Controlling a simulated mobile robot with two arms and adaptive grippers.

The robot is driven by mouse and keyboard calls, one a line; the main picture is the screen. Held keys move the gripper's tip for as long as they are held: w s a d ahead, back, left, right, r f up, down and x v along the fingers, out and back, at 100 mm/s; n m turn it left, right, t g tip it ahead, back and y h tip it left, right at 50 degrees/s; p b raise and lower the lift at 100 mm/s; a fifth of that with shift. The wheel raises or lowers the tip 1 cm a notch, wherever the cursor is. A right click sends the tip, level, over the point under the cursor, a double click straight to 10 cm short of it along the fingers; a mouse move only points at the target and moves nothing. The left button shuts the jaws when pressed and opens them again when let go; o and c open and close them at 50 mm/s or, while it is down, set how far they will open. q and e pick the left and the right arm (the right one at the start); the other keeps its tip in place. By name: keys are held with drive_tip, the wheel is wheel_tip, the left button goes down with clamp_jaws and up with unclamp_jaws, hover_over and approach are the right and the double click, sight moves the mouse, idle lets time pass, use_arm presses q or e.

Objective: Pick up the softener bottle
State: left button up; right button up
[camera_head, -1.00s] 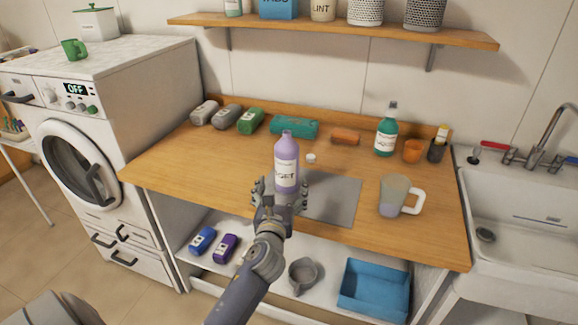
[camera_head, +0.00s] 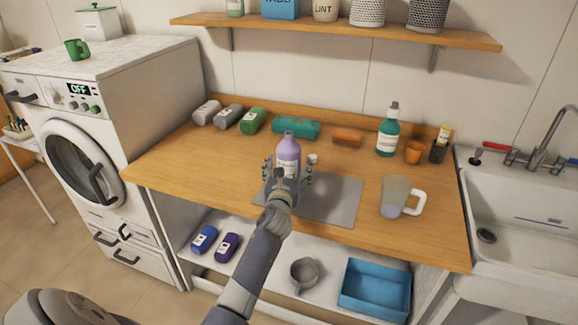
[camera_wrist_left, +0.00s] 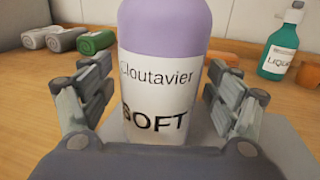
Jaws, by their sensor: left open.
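The softener bottle (camera_head: 288,151) is purple with a white label and stands upright on the wooden counter, at the edge of a grey mat. It fills the middle of the left wrist view (camera_wrist_left: 160,85), where its label reads "SOFT". My left gripper (camera_head: 287,172) is open, with one finger on each side of the bottle. In the left wrist view the fingers (camera_wrist_left: 163,100) show gaps to the bottle on both sides. The lower part of the bottle is hidden by the gripper in the head view. My right gripper is not in view.
A measuring jug (camera_head: 396,197) stands right of the grey mat (camera_head: 335,203). A green liquid bottle (camera_head: 388,135) and orange cup (camera_head: 413,152) stand back right. Rolled towels (camera_head: 253,121) lie back left.

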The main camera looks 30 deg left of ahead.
use_arm(q)
drive_tip(key=c, duration=1.6)
drive_tip(key=shift+o, duration=0.2)
drive_tip(key=shift+w+r, duration=0.1)
drive_tip(key=shift+r, duration=0.05)
drive_tip(key=shift+a+r, duration=0.1)
